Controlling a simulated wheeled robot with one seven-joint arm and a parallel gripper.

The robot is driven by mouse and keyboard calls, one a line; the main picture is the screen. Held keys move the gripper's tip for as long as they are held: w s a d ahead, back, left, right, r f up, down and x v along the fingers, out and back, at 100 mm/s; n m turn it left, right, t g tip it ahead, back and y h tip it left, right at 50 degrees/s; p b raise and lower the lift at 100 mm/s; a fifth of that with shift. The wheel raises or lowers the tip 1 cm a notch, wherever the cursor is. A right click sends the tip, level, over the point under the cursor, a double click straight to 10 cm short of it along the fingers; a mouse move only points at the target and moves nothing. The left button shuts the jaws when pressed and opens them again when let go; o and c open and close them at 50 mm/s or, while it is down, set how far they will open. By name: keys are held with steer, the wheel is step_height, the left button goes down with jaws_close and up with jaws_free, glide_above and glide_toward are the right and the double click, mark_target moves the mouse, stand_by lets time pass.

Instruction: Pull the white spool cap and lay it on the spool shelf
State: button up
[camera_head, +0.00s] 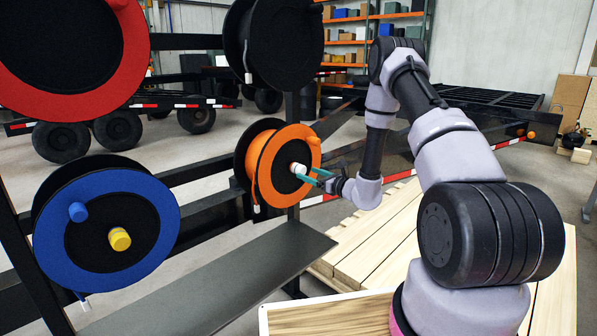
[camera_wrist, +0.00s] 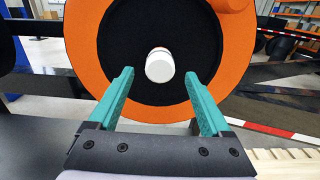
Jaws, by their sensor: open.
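The white spool cap (camera_head: 298,168) sits at the centre of the orange spool (camera_head: 264,165), on its black hub. In the wrist view the cap (camera_wrist: 160,66) shows as a short white cylinder facing me, with a thin reddish line near its top. My gripper (camera_head: 312,178) is open in front of the orange spool. In the wrist view its two teal fingers (camera_wrist: 160,82) point at the hub, one on each side below the cap, apart from it as far as I can tell. The spool shelf (camera_head: 215,285) is a flat dark grey plate below the spools, and its visible top is bare.
A blue spool (camera_head: 160,235) with a yellow cap (camera_head: 119,239) hangs at the left. A red spool (camera_head: 130,75) and a black spool (camera_head: 285,45) hang above. Wooden planks (camera_head: 365,240) lie right of the shelf. A wood-topped, white-edged surface (camera_head: 325,318) is at the front.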

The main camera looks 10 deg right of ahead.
mark_target(304, 171)
steer(key=shift+x, duration=1.85)
steer(key=shift+c, duration=0.3)
jaws_close()
steer(key=shift+s+d, duration=0.15)
steer(key=shift+v, duration=2.8)
